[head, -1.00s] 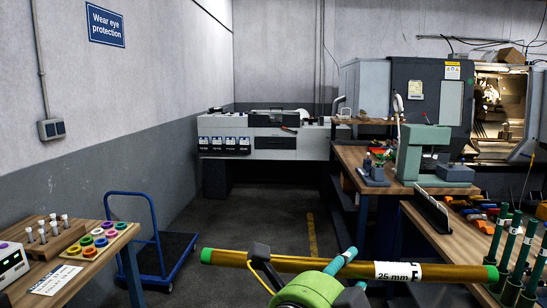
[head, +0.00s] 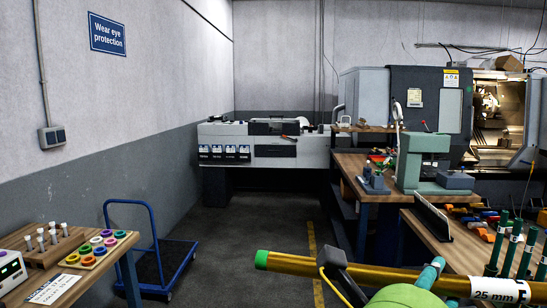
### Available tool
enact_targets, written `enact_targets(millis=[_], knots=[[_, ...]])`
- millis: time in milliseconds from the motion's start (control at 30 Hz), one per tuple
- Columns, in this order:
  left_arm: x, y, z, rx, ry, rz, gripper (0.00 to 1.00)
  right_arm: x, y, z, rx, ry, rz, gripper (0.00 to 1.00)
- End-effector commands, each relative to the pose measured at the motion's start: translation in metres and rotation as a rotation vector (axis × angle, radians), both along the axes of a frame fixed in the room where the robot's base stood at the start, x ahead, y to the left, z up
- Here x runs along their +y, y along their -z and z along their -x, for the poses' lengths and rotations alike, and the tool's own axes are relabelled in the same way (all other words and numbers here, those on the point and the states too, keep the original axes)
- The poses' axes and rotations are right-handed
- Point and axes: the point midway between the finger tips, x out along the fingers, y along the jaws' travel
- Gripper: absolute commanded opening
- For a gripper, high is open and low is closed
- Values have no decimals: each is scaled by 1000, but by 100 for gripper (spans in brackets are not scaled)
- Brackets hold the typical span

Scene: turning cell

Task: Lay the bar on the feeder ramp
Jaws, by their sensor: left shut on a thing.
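A long brass-coloured bar (head: 300,264) with a green end cap and a white "25 mm" label lies nearly level across the lower right of the head view. Its right end runs out of the picture. My left gripper (head: 386,272) is shut around the bar between the green end and the label, in the near foreground. A long light-grey machine (head: 218,133) against the back wall looks like the bar feeder. I cannot make out its ramp clearly. The bar is well in front of it. My right gripper is not in view.
A blue trolley (head: 168,250) stands on the floor at left. A table (head: 131,264) with coloured rings is at lower left. The middle floor is clear.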

Motion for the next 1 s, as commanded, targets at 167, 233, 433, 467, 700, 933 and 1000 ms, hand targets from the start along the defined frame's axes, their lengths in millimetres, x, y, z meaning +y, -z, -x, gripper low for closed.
enact_targets(millis=[167, 233, 433, 467, 700, 933, 1000], knots=[[7, -4, -8, -9, -9, 13, 0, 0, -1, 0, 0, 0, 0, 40], [14, 0, -17, -6, -24, 15, 0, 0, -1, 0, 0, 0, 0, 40], [56, 23, -55, -4, -110, 11, 0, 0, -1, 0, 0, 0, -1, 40], [64, 29, -61, -3, -130, 10, 0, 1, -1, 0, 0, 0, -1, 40], [130, 79, -94, -7, -297, 7, 0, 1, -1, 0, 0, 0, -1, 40], [186, 126, -103, -9, -443, 7, 0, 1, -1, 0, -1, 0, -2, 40], [203, 140, -103, -11, -483, 6, 0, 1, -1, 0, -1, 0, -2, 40]])
